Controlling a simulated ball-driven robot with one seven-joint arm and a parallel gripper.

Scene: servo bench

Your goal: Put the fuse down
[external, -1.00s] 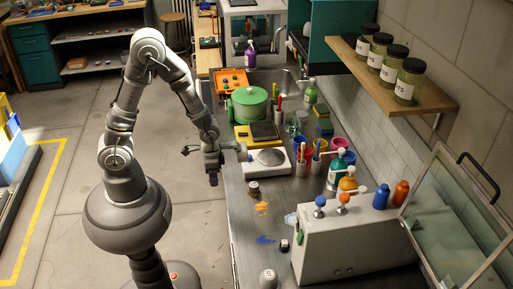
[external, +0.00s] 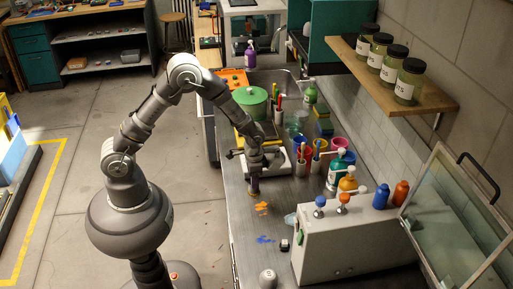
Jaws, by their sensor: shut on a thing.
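My gripper (external: 253,180) points down over the near left edge of the steel bench (external: 236,222), just in front of the white scale. It is shut on a small, tan-and-dark piece, which I take to be the fuse (external: 253,191). Only the lower end of the piece shows below the jaws; the rest is hidden by my gripper. The piece is at or very close to the bench top; I cannot tell whether it bears on it.
A white scale (external: 277,172), a green pot (external: 250,97) and pen cups stand behind. A grey box with coloured knobs (external: 345,245) is at right front. A small black-and-white piece (external: 284,245) and a pale capped piece (external: 267,279) stand nearby. Orange and blue smears mark clear bench.

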